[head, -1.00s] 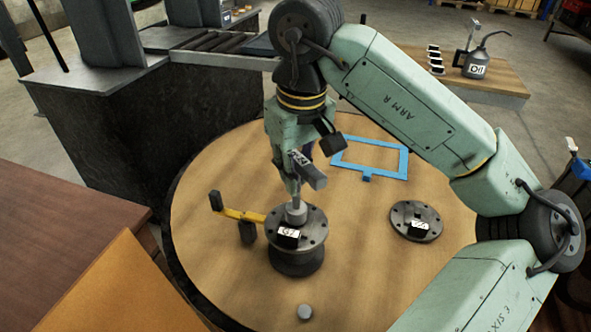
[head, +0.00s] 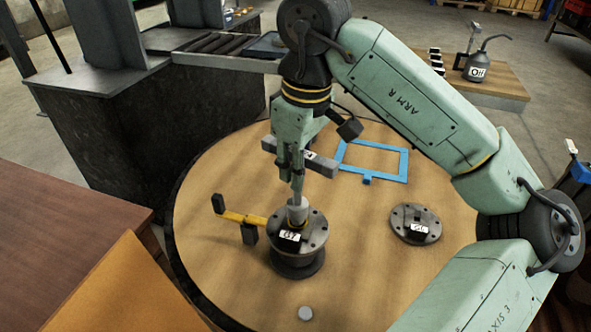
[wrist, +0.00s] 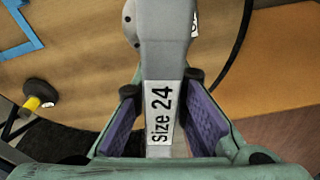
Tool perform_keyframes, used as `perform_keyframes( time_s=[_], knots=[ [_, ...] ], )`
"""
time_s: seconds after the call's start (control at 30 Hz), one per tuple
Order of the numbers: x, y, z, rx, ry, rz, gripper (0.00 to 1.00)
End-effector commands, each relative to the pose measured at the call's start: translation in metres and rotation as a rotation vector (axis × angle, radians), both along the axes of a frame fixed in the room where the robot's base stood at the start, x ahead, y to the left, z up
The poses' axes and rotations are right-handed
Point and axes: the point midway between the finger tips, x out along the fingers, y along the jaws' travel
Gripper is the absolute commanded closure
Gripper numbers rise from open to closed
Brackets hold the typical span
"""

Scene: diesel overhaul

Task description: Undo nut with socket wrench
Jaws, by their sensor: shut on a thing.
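My gripper (head: 297,168) is shut on a grey socket wrench (head: 320,164), whose handle lies across the fingers. In the wrist view the purple finger pads (wrist: 158,118) close on both sides of the wrench (wrist: 165,55), labelled "Size 24". The light grey socket (head: 297,211) points down at the top centre of a dark round flanged part (head: 312,235) labelled like "G7". The nut is hidden there; I cannot tell how fully the socket sits on it.
A yellow bar with dark upright blocks (head: 243,218) adjoins the flanged part at left. A dark bolted disc (head: 405,222), a blue frame (head: 404,166) and a small grey round piece (head: 305,313) lie on the round table (head: 215,285). The table's front right is clear.

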Motion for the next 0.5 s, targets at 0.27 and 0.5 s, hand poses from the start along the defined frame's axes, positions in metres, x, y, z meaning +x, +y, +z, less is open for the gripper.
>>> perform_keyframes(
  time_s=[0.27, 0.5],
  knots=[
    [-0.0003, -0.0011, -0.0023, 0.0, -0.003, -0.239, 1.0],
    [-0.0006, -0.0017, -0.002, -0.002, -0.002, -0.47, 1.0]
  ],
)
